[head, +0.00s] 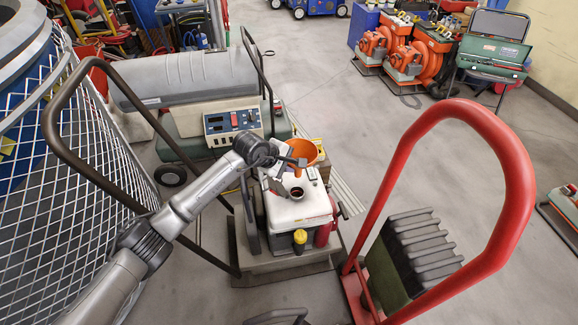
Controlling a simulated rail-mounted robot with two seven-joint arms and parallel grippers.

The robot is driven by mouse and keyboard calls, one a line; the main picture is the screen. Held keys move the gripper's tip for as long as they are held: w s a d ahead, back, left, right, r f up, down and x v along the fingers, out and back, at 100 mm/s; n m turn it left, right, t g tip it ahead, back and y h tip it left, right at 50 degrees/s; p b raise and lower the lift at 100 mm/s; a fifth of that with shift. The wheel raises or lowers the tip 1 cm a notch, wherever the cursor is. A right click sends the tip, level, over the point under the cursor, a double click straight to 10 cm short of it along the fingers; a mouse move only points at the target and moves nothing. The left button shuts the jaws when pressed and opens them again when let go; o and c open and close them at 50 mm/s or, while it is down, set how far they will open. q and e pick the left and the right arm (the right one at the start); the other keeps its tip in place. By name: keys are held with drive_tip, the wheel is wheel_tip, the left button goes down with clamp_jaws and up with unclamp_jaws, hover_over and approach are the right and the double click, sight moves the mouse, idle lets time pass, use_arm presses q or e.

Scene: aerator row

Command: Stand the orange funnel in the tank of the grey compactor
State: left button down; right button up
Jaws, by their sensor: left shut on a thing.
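The grey compactor stands in the middle with a pale tank (310,207) on top. The tank has a dark round filler opening (296,192). A yellow cap (300,237) is on its near side. My left gripper (292,161) is shut on the orange funnel (306,150) beside the far part of the tank. The funnel's wide mouth faces up. My right gripper is not in view.
A brown tubular handle (49,130) rises at the left, by a wire-mesh cage (70,205). A red hoop handle (515,190) stands close at the right, around a dark ribbed block (410,245). A grey cylindrical machine (190,78) is behind.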

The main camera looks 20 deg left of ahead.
use_arm(q)
wheel_tip(320, 180, up, 7)
drive_tip(key=p, duration=0.4)
wheel_tip(320, 180, up, 16)
drive_tip(key=p, duration=0.9)
drive_tip(key=shift+f, duration=0.25)
